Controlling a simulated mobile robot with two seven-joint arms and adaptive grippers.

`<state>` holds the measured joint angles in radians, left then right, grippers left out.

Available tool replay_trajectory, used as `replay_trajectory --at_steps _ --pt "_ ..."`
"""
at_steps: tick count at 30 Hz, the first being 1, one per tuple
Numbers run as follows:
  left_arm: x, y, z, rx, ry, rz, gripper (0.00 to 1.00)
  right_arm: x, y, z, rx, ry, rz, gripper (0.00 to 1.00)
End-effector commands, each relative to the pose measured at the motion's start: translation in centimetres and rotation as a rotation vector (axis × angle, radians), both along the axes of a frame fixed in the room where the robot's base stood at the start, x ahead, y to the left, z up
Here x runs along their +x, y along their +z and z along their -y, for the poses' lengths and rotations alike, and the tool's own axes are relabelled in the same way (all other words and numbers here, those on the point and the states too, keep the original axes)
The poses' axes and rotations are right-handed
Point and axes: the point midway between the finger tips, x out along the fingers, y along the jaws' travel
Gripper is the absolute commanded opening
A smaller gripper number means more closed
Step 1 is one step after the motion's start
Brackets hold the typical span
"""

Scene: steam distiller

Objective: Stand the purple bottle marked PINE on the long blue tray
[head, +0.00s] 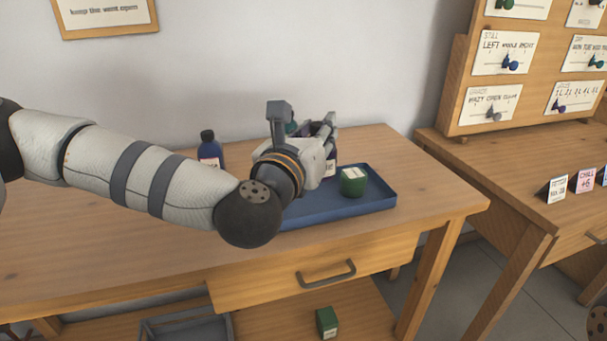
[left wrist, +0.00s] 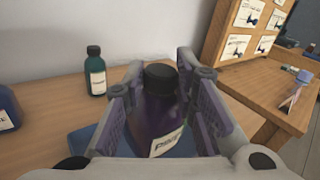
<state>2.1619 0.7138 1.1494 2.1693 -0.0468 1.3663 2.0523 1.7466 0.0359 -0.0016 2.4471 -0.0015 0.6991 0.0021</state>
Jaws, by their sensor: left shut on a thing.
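My left gripper (head: 326,130) is over the back of the long blue tray (head: 340,208). It is shut on a purple bottle with a black cap (left wrist: 160,110); the fingers sit on both sides of it. Its white label is only partly legible and seems to read PINE. The bottle is upright. In the head view only a sliver of the purple bottle (head: 331,167) shows behind the gripper. Whether its base touches the tray is hidden. The tray's blue edge also shows in the left wrist view (left wrist: 85,141). My right gripper is not in view.
A green box (head: 353,182) sits on the tray's right part. A dark blue bottle (head: 209,150) stands on the table left of the tray. A green bottle (left wrist: 95,72) stands near the wall. A second table (head: 500,185) with cards and a panel is at right.

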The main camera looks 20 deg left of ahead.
Motion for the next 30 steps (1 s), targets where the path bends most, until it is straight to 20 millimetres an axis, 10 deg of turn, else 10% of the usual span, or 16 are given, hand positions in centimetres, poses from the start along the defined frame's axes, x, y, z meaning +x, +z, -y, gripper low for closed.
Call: replay_trajectory --at_steps 16,27,28,30 --pt "2.9 -8.9 -4.3 0.001 -0.002 -0.004 0.0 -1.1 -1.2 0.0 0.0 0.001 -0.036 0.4" --pt "2.9 -9.5 -4.2 0.0 -0.002 0.001 0.0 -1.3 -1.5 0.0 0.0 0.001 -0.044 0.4" --pt "2.9 -9.6 -4.2 0.0 -0.002 -0.001 0.28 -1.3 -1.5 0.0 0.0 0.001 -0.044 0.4" --pt "2.9 -9.5 -4.2 0.0 -0.002 0.0 0.44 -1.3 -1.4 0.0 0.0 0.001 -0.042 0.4"
